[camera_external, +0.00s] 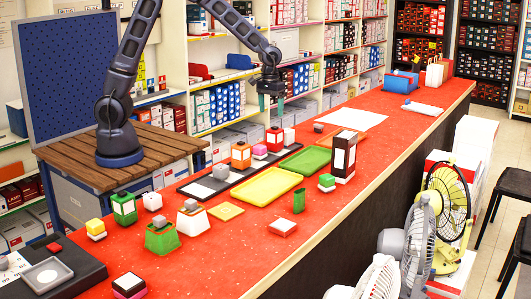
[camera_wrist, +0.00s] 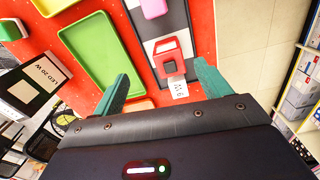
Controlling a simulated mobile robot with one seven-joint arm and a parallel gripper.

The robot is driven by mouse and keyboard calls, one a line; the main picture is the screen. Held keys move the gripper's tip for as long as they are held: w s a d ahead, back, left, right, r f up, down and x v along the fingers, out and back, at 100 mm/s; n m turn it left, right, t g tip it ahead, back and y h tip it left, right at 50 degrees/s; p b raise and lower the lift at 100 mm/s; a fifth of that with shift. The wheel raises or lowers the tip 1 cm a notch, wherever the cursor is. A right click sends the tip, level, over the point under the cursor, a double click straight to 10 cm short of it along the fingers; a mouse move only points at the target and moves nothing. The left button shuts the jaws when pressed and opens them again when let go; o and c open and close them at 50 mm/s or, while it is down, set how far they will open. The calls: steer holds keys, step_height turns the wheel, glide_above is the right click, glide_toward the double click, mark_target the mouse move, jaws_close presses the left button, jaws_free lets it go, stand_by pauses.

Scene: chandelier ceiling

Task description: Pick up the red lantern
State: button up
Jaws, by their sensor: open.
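The lantern shows just ahead of the fingers, nearer the right one.
An orange lantern (camera_external: 241,155) and a pink-topped item (camera_external: 260,152) stand close by on the dark tray (camera_external: 206,189). Stocked shelves stand behind.

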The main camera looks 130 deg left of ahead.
mark_target(275, 137)
steer(key=a+f, duration=0.2)
steer(key=a, duration=0.1)
steer(key=shift+s+f+n, duration=0.25)
steer(key=shift+s+n, duration=0.15)
steer(key=shift+s+a+f, duration=0.1)
steer(key=shift+a+f, duration=0.15)
steer(key=shift+f, duration=0.25)
steer(key=shift+w+f, duration=0.2)
steer(key=shift+f, duration=5)
steer(key=c, duration=1.4)
steer(key=shift+r, duration=0.1)
